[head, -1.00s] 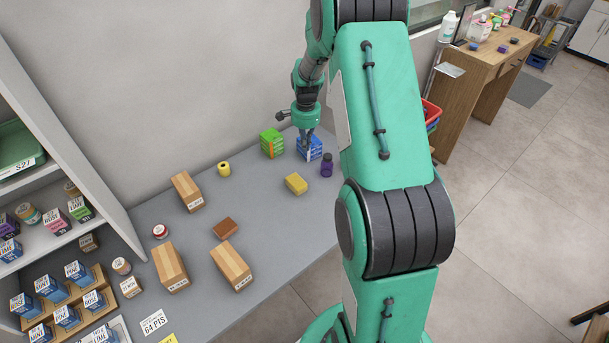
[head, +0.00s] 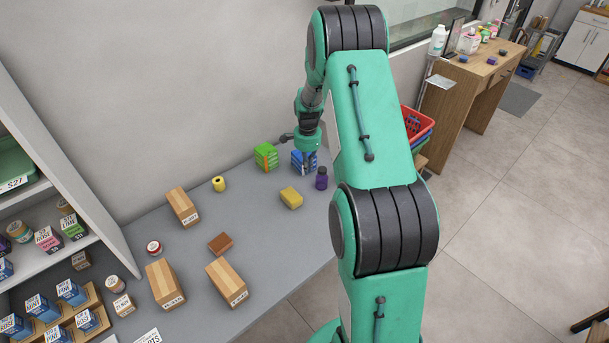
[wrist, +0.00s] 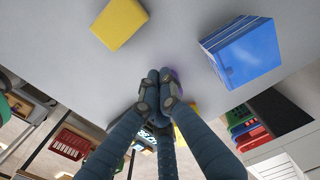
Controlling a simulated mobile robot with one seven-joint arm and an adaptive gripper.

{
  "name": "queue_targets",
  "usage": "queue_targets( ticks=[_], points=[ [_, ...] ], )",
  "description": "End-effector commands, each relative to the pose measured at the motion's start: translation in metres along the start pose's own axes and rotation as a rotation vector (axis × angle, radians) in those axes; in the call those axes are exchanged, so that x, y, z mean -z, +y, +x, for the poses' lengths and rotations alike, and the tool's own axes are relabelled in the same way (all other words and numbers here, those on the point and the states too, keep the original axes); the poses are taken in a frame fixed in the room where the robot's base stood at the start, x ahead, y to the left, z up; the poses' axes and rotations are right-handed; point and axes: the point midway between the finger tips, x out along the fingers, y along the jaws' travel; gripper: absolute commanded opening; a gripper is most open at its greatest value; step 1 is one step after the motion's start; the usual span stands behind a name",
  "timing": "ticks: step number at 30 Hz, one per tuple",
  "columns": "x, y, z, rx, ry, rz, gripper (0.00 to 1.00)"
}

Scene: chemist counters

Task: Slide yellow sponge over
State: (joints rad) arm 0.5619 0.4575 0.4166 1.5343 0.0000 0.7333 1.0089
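The yellow sponge (head: 291,198) lies flat on the grey counter, left of and nearer than the purple bottle (head: 321,178). In the wrist view the sponge (wrist: 120,22) is at the upper left, apart from my fingers. My gripper (head: 309,166) is above the counter by the stack of blue boxes (head: 298,160), behind the sponge. In the wrist view my gripper's fingertips (wrist: 160,80) are drawn together with nothing seen between them. The purple bottle is mostly hidden behind them there.
Green boxes (head: 265,156) stand left of the blue ones. A yellow roll (head: 219,184), a brown block (head: 220,243) and wooden blocks (head: 182,206) are farther left. The counter around the sponge is clear. The counter's open front edge lies nearer than the sponge.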

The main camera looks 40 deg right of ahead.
Motion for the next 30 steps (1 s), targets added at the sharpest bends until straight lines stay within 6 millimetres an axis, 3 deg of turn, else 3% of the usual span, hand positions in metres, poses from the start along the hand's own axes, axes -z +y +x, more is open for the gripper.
queue_targets(
  ticks=[8, 20, 30],
  points=[
    [-0.001, 0.001, 0.032, -0.002, -0.001, 0.000, 0.00],
    [0.000, 0.001, 0.097, -0.002, -0.001, 0.000, 0.00],
    [-0.036, 0.000, 0.094, 0.000, 0.000, -0.002, 0.00]
  ],
)
